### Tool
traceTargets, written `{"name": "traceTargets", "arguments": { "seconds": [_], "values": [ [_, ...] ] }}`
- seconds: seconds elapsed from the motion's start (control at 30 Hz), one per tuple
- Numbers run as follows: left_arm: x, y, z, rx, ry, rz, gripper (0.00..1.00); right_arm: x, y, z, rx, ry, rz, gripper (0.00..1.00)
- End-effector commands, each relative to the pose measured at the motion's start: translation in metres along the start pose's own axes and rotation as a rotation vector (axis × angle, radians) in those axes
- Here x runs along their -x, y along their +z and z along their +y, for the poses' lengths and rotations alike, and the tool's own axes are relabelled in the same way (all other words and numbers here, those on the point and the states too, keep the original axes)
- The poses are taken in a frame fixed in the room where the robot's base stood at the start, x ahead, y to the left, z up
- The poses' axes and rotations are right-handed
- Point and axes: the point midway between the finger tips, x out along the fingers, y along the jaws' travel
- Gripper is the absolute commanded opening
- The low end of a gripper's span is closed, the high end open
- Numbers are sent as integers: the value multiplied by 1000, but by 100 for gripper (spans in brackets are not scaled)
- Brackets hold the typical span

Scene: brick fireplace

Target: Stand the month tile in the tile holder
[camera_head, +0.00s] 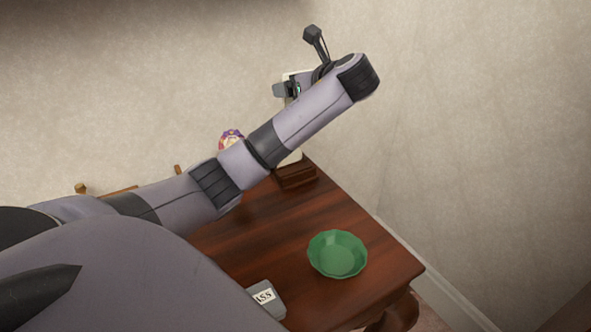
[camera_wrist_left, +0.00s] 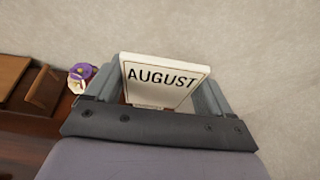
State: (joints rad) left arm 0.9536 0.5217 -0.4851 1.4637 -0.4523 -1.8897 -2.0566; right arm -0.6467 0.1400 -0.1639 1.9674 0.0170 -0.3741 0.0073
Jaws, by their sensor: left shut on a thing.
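The month tile, a cream plate reading AUGUST (camera_wrist_left: 165,78), is between the two grey fingers of my left gripper (camera_wrist_left: 165,95), which is shut on it. In the head view the left gripper (camera_head: 287,88) is high above the back of the table, and only a pale sliver of the tile shows. The tile holder seems to be the dark wooden block (camera_head: 297,177) at the table's back corner. A pale piece (camera_head: 292,158) shows just above it, partly hidden by my arm; I cannot tell what it is. The right gripper is out of view.
A green scalloped bowl (camera_head: 338,255) sits on the wooden table (camera_head: 240,240) near its right corner. A grey block with a lettered white face (camera_head: 266,298) lies at the front edge. The wall is close behind.

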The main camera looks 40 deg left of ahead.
Motion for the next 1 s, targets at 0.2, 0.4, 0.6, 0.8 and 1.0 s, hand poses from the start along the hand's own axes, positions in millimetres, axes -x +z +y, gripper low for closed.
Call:
{"name": "traceTargets", "arguments": {
  "seconds": [0.2, 0.4, 0.6, 0.8, 1.0],
  "values": [
    [-23, -55, 1, -7, 2, 2, 52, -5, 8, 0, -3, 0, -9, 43],
    [-42, -101, 1, -6, 1, 2, 52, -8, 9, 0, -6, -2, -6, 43],
    [-50, -122, 0, -1, -1, 0, 52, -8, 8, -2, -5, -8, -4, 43],
    [-56, -137, 0, -4, 0, 1, 52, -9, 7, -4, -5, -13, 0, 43],
    [-70, -170, 0, -5, 1, 1, 52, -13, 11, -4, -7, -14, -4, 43]
  ]
}}
